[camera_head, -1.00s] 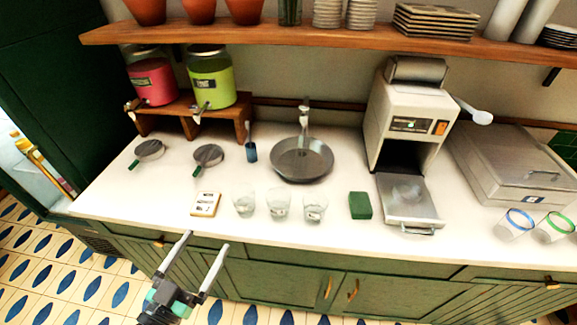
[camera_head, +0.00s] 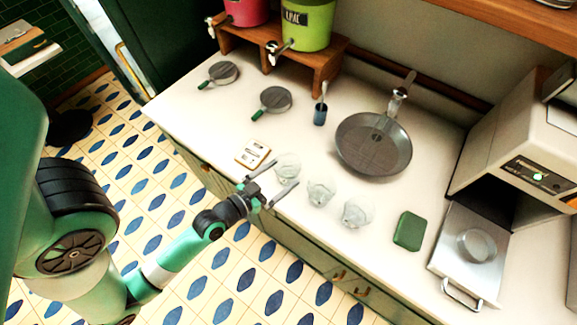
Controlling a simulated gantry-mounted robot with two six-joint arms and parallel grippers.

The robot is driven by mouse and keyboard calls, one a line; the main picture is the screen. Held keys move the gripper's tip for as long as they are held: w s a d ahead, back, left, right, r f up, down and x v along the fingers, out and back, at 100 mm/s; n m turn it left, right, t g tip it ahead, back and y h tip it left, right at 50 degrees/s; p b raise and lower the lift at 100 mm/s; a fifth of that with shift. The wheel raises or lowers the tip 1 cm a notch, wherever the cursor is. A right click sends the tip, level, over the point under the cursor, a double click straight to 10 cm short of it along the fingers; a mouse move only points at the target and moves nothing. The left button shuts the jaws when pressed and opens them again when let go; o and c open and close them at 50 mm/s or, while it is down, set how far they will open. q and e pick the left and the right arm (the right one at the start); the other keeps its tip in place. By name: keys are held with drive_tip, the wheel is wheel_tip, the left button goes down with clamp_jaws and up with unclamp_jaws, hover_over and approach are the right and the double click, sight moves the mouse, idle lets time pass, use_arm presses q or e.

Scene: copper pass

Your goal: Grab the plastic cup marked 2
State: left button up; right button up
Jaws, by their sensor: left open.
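Three clear plastic cups stand in a row along the counter's front edge: a left cup (camera_head: 289,163), a middle cup (camera_head: 321,191) and a right cup (camera_head: 357,211). The marks on them are too small to read, so I cannot tell which is marked 2. My left gripper (camera_head: 286,173) is open, its two fingers pointing over the front edge at the left cup. The fingertips overlap the near side of that cup in the picture; I cannot tell whether they touch it. My right gripper is not in view.
A small labelled block (camera_head: 253,153) lies left of the cups, and a green sponge (camera_head: 409,231) lies right of them. A pan (camera_head: 373,145) sits behind. Strainers (camera_head: 275,99) and a machine with a metal tray (camera_head: 455,270) flank the counter.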

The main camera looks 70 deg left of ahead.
sight(295, 165)
use_arm(q)
drive_tip(key=shift+w+a+f, duration=0.1)
drive_tip(key=shift+w+f, duration=0.05)
drive_tip(key=shift+w, duration=0.15)
drive_tip(key=shift+w+a, duration=0.15)
drive_tip(key=shift+w, duration=0.15)
drive_tip(key=p+x, duration=0.1)
drive_tip(key=x, duration=0.3)
drive_tip(key=shift+w+a, duration=0.1)
drive_tip(key=shift+w, duration=0.3)
drive_tip(key=shift+s, duration=0.1)
drive_tip(key=c, duration=1)
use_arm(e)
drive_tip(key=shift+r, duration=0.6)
